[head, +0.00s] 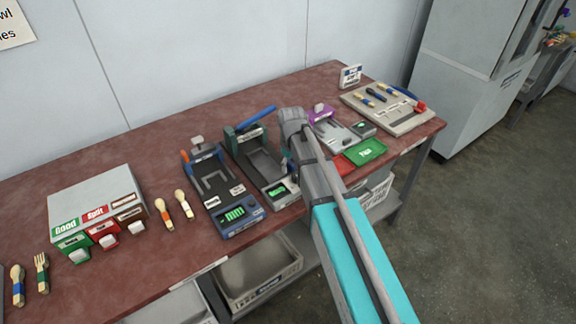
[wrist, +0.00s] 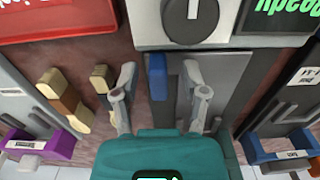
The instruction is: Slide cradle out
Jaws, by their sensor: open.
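The middle press (head: 246,140) has a teal frame, a blue lever and a lit green screen. Its dark grey bed (head: 264,165), where the cradle seems to sit, also shows in the wrist view (wrist: 228,72). My gripper (wrist: 159,70) is open above it, one finger over the table strip and the other over the grey bed. In the head view my arm hides most of the gripper and the press's right side.
A blue press (head: 220,190) stands left, a purple press (head: 335,128) right. A red tray (head: 344,164) and green tray (head: 366,151) lie near the front edge. Wooden pieces (wrist: 64,102) lie beside the gripper. A sorting box (head: 97,195) stands far left.

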